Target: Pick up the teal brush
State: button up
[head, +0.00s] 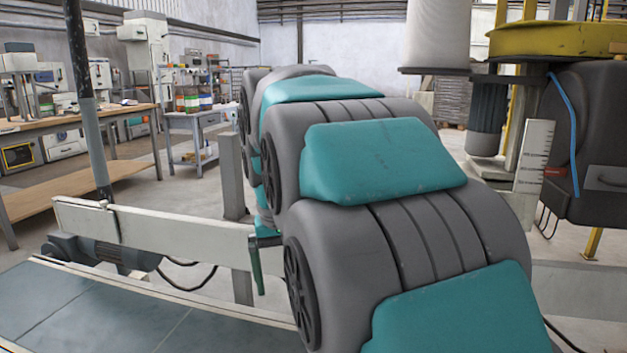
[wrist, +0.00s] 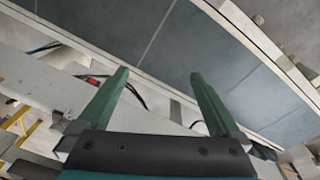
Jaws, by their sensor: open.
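I cannot make out the teal brush in either view. The teal panels in the head view belong to my own arm, which fills the middle and could hide things behind it. My gripper (wrist: 159,73) has two green fingers spread wide apart in the wrist view, with nothing between them. They are over the pale rail and the near edge of the conveyor belt. In the head view only a green finger of my gripper (head: 256,264) shows past the arm, beside the rail.
The grey conveyor belt (head: 95,312) runs along the lower left, its visible part bare; it also crosses the wrist view (wrist: 240,55). A pale rail (head: 160,229) runs behind it. A wooden workbench (head: 90,123) stands far left. A machine with a yellow ring (head: 550,40) stands right.

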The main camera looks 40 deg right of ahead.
jog(key=w+d+r+m, duration=0.1)
jog(key=w+d+r, duration=0.2)
jog(key=d+r, duration=0.2)
jog(key=w+d+r+m+t+h+p, duration=0.1)
jog(key=w+d+r, duration=0.3)
jog(key=d, duration=0.4)
jog(key=w+d+r+m+t+h+p, duration=0.1)
jog(key=w+d+r+m, duration=0.2)
jog(key=d+r, duration=0.3)
jog(key=shift+w+d+r, duration=0.1)
jog(key=shift+w+d, duration=0.45)
jog(key=shift+h, duration=0.3)
jog(key=shift+a+p+x, duration=0.2)
jog(key=shift+p+x, duration=0.3)
jog(key=shift+x, duration=2.35)
jog(key=c, duration=1.3)
